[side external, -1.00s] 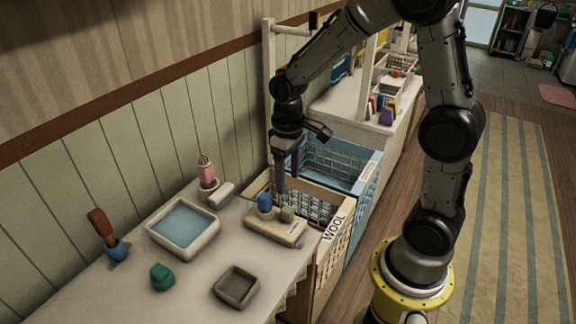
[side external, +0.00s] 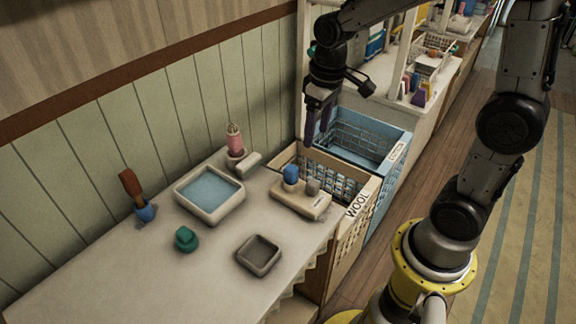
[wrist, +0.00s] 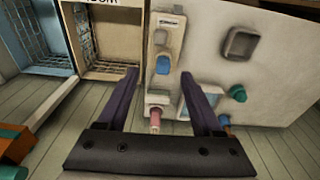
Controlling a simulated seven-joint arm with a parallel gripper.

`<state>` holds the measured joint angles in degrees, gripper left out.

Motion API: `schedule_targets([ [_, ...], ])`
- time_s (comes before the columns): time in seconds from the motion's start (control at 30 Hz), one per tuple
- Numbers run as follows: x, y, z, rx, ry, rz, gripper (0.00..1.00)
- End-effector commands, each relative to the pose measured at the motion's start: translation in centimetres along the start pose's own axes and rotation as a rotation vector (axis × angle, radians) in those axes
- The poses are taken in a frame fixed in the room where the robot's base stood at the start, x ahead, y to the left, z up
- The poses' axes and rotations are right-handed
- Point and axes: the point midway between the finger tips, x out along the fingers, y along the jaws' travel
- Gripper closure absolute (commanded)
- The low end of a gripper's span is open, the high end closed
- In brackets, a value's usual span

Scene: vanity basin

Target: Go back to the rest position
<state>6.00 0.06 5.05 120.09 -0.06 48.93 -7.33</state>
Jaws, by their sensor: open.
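My gripper (side external: 317,138) is open and empty. The blue knob (wrist: 163,65) shows between the fingertips there, some distance off. No mark of the rest position shows.
The counter holds a basin of water (side external: 208,194), a grey tray (side external: 259,255), a green object (side external: 186,239), a brown-handled tool in a blue cup (side external: 145,211) and a pink bottle (side external: 235,142). A WOOL crate (side external: 356,212) and a blue crate (side external: 397,155) stand beside it.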

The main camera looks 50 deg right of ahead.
Motion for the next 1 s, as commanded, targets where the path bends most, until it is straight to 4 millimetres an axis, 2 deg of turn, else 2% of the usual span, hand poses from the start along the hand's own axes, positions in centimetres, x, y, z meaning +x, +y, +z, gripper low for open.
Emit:
schedule_targets([
  [0.03, -1.8, -0.4, 0.5, -0.01, 0.05, 0.005, 0.32],
  [0.1, -3.9, -1.0, 1.6, -0.021, 0.112, 0.01, 0.32],
  [0.2, -6.4, -1.7, 3.6, -0.029, 0.193, 0.014, 0.32],
  [0.4, -9.5, -2.9, 8.6, -0.032, 0.335, 0.013, 0.32],
  [0.53, -10.0, -3.4, 11.5, -0.023, 0.396, 0.007, 0.32],
  [0.7, -9.3, -3.6, 14.1, -0.001, 0.418, -0.001, 0.32],
  [0.8, -8.4, -3.7, 14.8, 0.018, 0.389, -0.005, 0.32],
  [1.0, -8.5, -3.6, 14.7, 0.027, 0.39, -0.007, 0.32],
])
